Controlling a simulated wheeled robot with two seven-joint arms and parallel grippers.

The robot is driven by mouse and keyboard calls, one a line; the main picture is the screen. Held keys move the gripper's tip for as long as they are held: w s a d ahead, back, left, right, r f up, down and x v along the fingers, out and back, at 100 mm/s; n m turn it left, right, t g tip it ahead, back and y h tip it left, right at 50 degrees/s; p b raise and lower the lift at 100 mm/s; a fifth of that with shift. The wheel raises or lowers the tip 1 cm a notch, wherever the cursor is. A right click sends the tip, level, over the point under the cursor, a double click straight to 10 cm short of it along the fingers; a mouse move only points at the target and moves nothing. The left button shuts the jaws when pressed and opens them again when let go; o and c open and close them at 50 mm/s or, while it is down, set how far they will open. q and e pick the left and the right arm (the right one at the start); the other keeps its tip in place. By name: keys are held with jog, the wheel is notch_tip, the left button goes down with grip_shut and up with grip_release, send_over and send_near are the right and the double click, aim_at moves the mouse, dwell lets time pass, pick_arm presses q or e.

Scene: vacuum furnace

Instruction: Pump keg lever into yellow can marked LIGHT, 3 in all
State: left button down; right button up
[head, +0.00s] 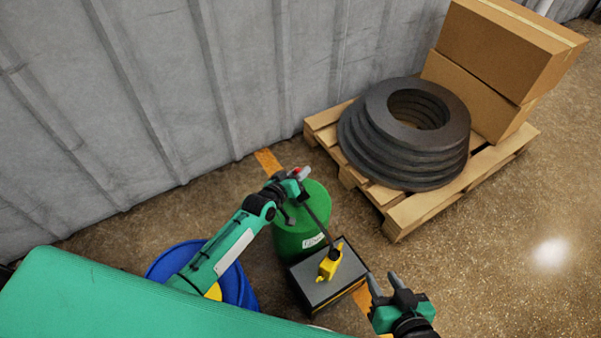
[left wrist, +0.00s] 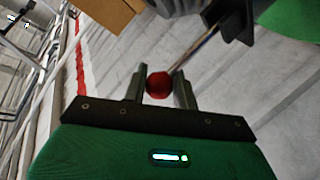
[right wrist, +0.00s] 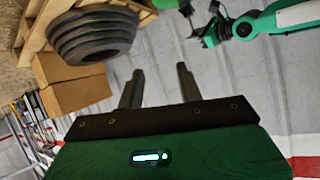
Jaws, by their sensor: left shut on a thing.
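The green keg (head: 302,228) stands on the floor near the wall, with a white label on its side. My left gripper (head: 297,174) is above the keg, shut on the lever's red knob, which sits between its fingers in the left wrist view (left wrist: 159,85). A thin dark rod (head: 317,222) slopes from the keg top toward the yellow can (head: 328,266). The can stands on a dark box (head: 308,281); its marking is not readable. My right gripper (head: 385,285) is open and empty, right of the box; its fingers are apart in the right wrist view (right wrist: 158,88).
A blue drum (head: 240,287) stands left of the box, partly behind my left arm. A wooden pallet (head: 408,215) at right carries stacked dark rings (head: 365,140) and cardboard boxes (head: 510,50). A grey ribbed wall (head: 150,90) runs behind. Floor at right is clear.

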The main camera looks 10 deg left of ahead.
pick_arm(q)
jog(key=shift+w+a+r+n, duration=0.1)
jog(key=shift+w+a+n, duration=0.35)
jog(key=shift+a+n, duration=0.05)
jog(key=shift+w+a+n+g, duration=0.2)
jog(key=shift+w+n+g, duration=0.1)
jog(key=shift+g, duration=0.2)
jog(key=shift+w+a+f+n, duration=0.1)
jog(key=shift+a+f+n, duration=0.1)
jog(key=shift+f+n, duration=0.1)
jog(key=shift+w+a+f+n+g+h+b, duration=0.25)
jog(key=shift+w+a+n+g+h+b, duration=0.2)
jog(key=shift+n+g+h, duration=0.15)
jog(key=shift+w+a+f+n+g+b, duration=0.15)
jog(key=shift+w+a+n+g+b, duration=0.15)
jog(key=shift+n+b, duration=0.1)
pick_arm(e)
jog(key=shift+a+r+t+y, duration=0.25)
jog(key=shift+a+t+y, duration=0.25)
jog(key=shift+a+t, duration=0.45)
pick_arm(q)
jog(key=c, duration=1.1)
grip_release()
jog(key=shift+c, duration=0.2)
pick_arm(e)
jog(key=shift+w, duration=0.1)
pick_arm(q)
jog(key=shift+s, duration=0.1)
